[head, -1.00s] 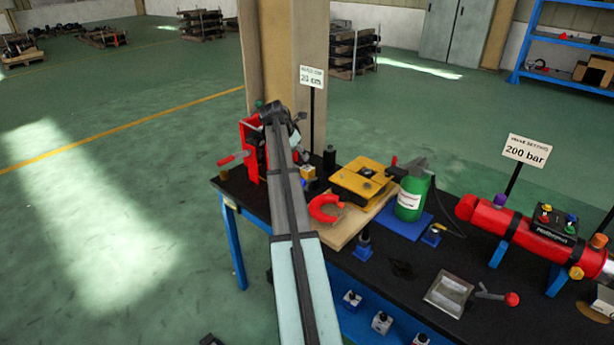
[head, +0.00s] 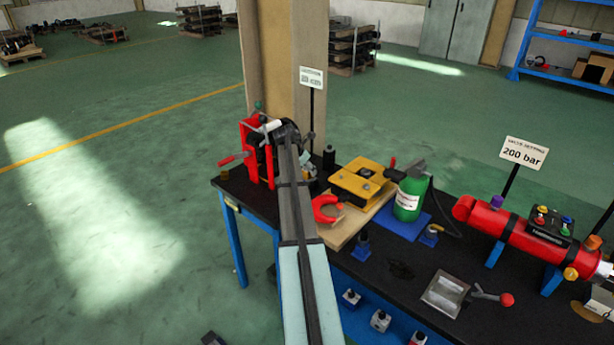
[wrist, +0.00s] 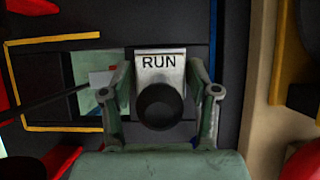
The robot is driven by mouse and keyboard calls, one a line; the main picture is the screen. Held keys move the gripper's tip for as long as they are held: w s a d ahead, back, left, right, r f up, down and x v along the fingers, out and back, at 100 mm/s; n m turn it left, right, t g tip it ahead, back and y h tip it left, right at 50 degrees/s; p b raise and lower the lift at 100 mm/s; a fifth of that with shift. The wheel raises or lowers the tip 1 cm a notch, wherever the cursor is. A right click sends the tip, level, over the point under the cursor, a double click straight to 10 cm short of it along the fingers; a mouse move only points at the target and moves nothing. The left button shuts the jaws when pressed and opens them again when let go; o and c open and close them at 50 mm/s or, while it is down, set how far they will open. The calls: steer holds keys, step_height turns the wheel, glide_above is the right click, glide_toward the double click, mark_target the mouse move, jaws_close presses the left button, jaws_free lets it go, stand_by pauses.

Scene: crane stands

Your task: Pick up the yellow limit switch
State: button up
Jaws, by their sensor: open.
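My gripper (wrist: 163,100) points down at the bench with its two fingers apart. Between the fingers in the wrist view is a grey plate marked RUN (wrist: 160,64) with a round black knob (wrist: 160,106). The fingers stand on either side of this device; I cannot tell whether they touch it. Its body is hidden below, so I cannot tell whether it is the yellow limit switch. In the head view my arm covers most of that spot.
A red frame (head: 257,155) stands left of my gripper. To the right are a wooden board (head: 340,235) with a red horseshoe-shaped piece (head: 326,208) and a yellow block (head: 362,180), then a green bottle (head: 409,196). A signpost (head: 312,115) rises close behind my gripper.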

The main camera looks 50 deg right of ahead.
jaws_close()
steer(key=shift+r, duration=0.1)
